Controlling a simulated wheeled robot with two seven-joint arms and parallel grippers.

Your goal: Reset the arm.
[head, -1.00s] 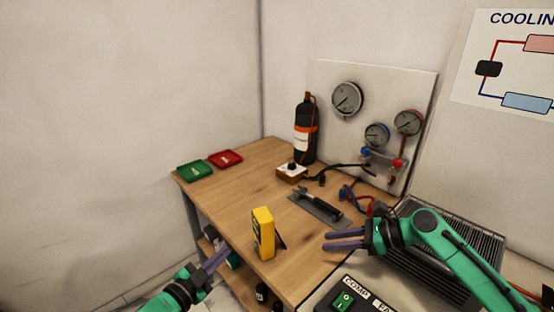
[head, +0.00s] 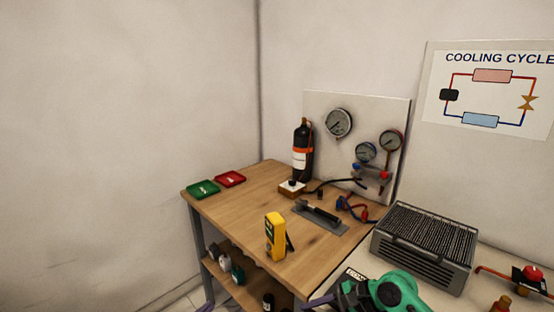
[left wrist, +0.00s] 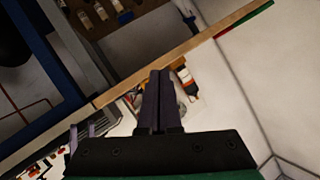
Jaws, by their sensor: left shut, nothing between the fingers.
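My left gripper (left wrist: 158,100) shows in the left wrist view with its two dark purple fingers together and nothing between them. In the head view only a sliver of it (head: 205,308) shows at the bottom edge, in front of the bench. My right gripper (head: 322,300) is cut off at the bottom of the head view, by the bench's right front corner. Two purple prongs with a gap, seemingly its fingers, show in the left wrist view (left wrist: 86,134). My right arm's green link is beside it.
The wooden bench (head: 240,215) bears a yellow meter (head: 275,237), green (head: 203,189) and red (head: 230,179) trays, a black bottle (head: 302,152) and a gauge board (head: 345,110). A finned grey unit (head: 424,248) stands right. Bottles stand on the lower shelf.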

